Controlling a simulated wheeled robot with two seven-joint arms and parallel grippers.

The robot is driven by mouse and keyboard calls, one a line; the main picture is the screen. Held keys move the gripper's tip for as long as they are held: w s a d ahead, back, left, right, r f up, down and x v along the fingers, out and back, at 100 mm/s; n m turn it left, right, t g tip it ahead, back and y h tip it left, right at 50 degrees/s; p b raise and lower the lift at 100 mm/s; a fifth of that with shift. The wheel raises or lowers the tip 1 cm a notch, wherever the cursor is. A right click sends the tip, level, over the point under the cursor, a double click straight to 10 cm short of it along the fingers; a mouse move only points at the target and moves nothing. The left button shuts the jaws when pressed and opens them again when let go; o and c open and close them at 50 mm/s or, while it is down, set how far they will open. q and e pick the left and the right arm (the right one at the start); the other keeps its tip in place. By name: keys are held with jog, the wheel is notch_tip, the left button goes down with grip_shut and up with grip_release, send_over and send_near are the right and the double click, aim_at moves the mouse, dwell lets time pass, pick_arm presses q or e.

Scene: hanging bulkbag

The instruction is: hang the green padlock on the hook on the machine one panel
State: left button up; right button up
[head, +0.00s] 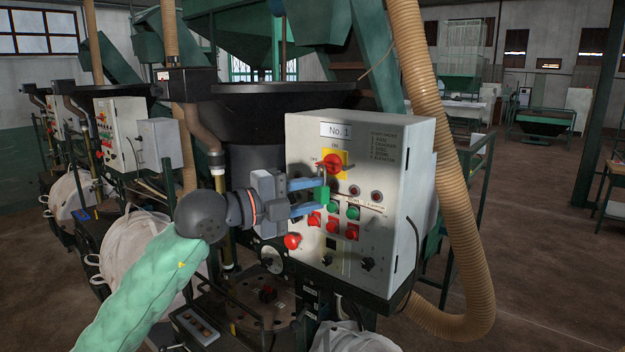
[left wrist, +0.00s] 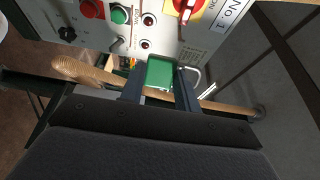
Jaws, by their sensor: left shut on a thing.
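The green padlock (head: 322,196) is held between the fingers of my left gripper (head: 312,197), in front of the machine one panel (head: 385,190). The left wrist view shows the padlock's green body (left wrist: 160,74) between the two dark fingers (left wrist: 160,88), with a pale metal shackle (left wrist: 197,78) at its right. In the head view the padlock is just below the red rotary switch (head: 335,163) on its yellow plate. I cannot make out the hook clearly, nor whether the shackle touches anything. My right gripper is not in view.
Red and green buttons (head: 352,212) sit on the panel close to the gripper. A ribbed tan hose (head: 450,190) runs down right of the panel box. A black hopper (head: 270,95) stands behind it. Other machines line the left; open floor (head: 530,260) lies right.

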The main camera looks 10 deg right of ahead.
pick_arm(q)
jog(key=shift+r, duration=0.1)
jog(key=shift+w+d, duration=0.85)
jog(key=shift+d, duration=0.2)
jog(key=shift+w+d+f, duration=0.25)
jog(key=shift+w+d, duration=0.45)
jog(key=shift+d, duration=0.25)
jog(key=w+d, duration=0.1)
jog(key=w+d+f, duration=0.1)
jog(key=shift+d, duration=0.35)
jog(key=shift+w+d+f+b, duration=0.15)
jog(key=shift+w+b, duration=0.05)
jog(key=shift+b, duration=0.1)
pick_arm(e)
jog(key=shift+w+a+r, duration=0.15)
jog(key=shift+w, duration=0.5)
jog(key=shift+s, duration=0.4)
